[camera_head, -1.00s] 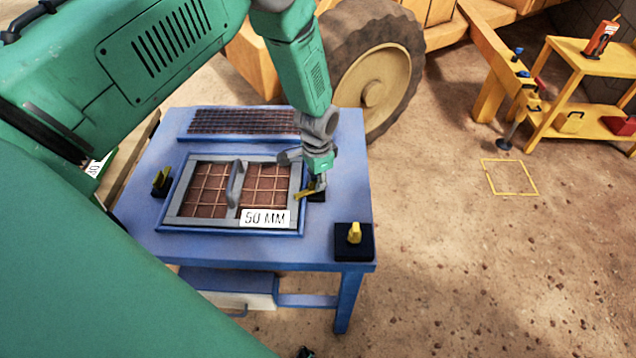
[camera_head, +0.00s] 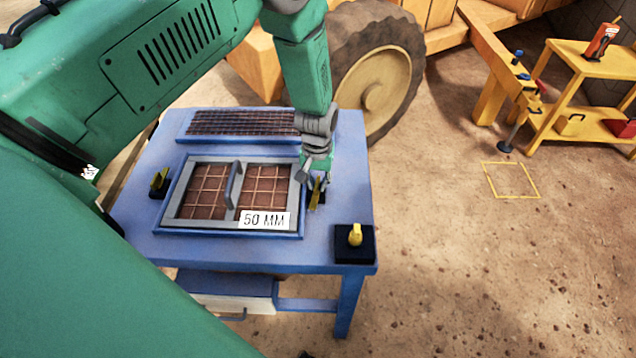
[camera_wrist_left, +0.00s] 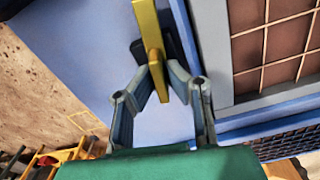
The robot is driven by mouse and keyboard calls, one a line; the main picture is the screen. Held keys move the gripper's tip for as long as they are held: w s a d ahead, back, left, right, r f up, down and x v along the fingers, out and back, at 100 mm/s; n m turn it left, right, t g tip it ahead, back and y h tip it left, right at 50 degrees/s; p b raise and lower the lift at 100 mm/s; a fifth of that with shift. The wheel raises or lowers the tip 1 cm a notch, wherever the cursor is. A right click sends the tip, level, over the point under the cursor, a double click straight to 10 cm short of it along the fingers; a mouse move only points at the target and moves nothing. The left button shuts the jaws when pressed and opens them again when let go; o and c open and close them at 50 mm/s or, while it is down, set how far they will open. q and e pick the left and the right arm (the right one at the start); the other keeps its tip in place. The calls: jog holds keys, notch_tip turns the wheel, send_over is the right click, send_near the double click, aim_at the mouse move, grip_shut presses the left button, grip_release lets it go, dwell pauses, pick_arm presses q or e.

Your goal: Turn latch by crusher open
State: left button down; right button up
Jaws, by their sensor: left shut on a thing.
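The yellow latch (camera_head: 314,196) is on the right side of the framed 50 MM screen (camera_head: 208,191) on the blue table. It lies roughly along the frame's right edge, beside the frame. My left gripper (camera_head: 322,182) comes down from above and is shut on this latch. In the left wrist view, the two fingertips (camera_wrist_left: 158,74) close around the yellow latch bar (camera_wrist_left: 150,32), and its dark base (camera_wrist_left: 172,48) shows behind it. A second yellow latch (camera_head: 159,179) stands at the screen's left side. My right gripper is not in view.
A black box with a yellow knob (camera_head: 355,236) sits at the blue table's (camera_head: 270,252) front right corner. A dark mesh screen (camera_head: 242,122) lies at the table's back. A large wheel (camera_head: 378,75) stands behind. A yellow shelf (camera_head: 585,85) stands far right, with open ground between.

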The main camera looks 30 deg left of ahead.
aim_at(318, 181)
pick_arm(q)
jog(key=shift+w+r+n, duration=0.1)
jog(key=shift+w+n, duration=0.05)
jog(key=shift+n, duration=0.75)
jog(key=c, duration=1.6)
grip_release()
jog(key=shift+c, duration=0.2)
jog(key=shift+r, duration=0.4)
notch_tip(318, 181, up, 11)
